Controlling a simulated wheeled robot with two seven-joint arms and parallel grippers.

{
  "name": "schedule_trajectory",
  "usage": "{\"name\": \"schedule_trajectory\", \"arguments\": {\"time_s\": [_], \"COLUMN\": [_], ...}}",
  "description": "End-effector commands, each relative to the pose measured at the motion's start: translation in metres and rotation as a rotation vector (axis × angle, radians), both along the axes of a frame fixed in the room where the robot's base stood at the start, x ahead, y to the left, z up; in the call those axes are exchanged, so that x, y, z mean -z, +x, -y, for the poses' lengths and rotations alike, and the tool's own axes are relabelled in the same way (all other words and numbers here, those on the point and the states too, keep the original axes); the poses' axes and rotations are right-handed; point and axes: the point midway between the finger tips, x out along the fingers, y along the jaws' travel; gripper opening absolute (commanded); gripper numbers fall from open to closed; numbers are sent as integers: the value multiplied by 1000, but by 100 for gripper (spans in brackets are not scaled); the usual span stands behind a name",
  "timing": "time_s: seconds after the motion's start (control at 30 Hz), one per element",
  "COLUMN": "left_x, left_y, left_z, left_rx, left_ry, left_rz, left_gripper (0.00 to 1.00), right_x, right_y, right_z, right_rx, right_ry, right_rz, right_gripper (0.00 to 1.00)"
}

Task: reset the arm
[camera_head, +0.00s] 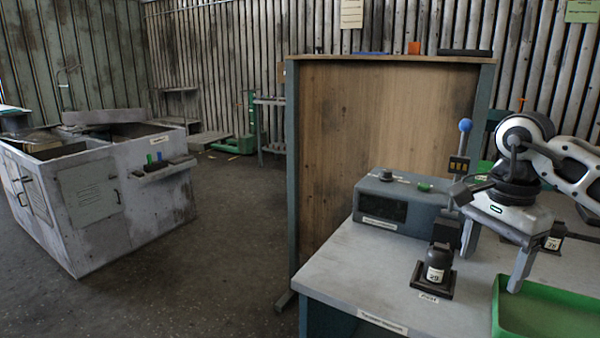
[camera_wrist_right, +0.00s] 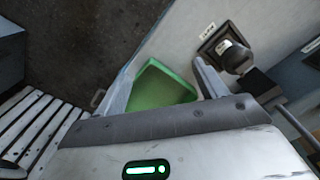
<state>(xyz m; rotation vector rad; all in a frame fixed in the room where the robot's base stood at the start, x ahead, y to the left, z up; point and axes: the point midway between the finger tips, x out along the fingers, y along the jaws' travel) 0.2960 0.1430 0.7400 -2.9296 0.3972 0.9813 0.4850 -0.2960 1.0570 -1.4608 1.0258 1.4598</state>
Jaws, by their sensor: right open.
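My right gripper (camera_head: 492,262) comes in from the right in the head view, above the workbench. Its two fingers are apart with nothing between them. In the right wrist view its fingers (camera_wrist_right: 160,82) are spread, with the green tray (camera_wrist_right: 165,88) seen below between them. A black housing with a numbered label (camera_head: 438,264) stands on a dark square base on the bench, left of the gripper and apart from it. It also shows in the right wrist view (camera_wrist_right: 236,57), beyond one finger. My left gripper is not in view.
A grey device with a blue-knobbed lever (camera_head: 400,205) stands at the back of the bench (camera_head: 345,262). The green tray (camera_head: 545,312) lies at the front right. Another labelled black part (camera_head: 556,238) is partly hidden behind my arm. A grey bin (camera_head: 120,205) stands left across open floor.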

Motion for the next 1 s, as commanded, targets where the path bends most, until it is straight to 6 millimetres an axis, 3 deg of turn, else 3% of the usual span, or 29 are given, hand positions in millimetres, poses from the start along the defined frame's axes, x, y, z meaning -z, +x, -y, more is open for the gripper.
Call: {"name": "schedule_trajectory", "arguments": {"time_s": [0.17, 0.37, 0.57, 0.63, 0.7, 0.8, 0.9, 1.0], "left_x": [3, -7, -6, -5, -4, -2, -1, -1], "left_y": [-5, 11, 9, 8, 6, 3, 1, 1], "left_z": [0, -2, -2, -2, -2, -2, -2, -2], "left_rx": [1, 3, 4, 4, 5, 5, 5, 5], "left_ry": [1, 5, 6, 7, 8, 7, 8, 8], "left_rz": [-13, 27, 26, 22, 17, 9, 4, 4], "left_gripper": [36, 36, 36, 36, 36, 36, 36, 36], "right_x": [28, 55, 79, 83, 78, 61, 47, 51], "right_y": [-3, -13, -39, -56, -73, -86, -82, -68], "right_z": [-41, -97, -175, -215, -254, -290, -301, -289], "right_rx": [-13, -1, 81, 161, 289, 547, 870, 1253], "right_ry": [141, 340, 656, 835, 1046, 1337, 1578, 1756], "right_rz": [-23, -71, -195, -292, -429, -672, -951, -1255], "right_gripper": [71, 71, 71, 71, 71, 71, 71, 71]}}
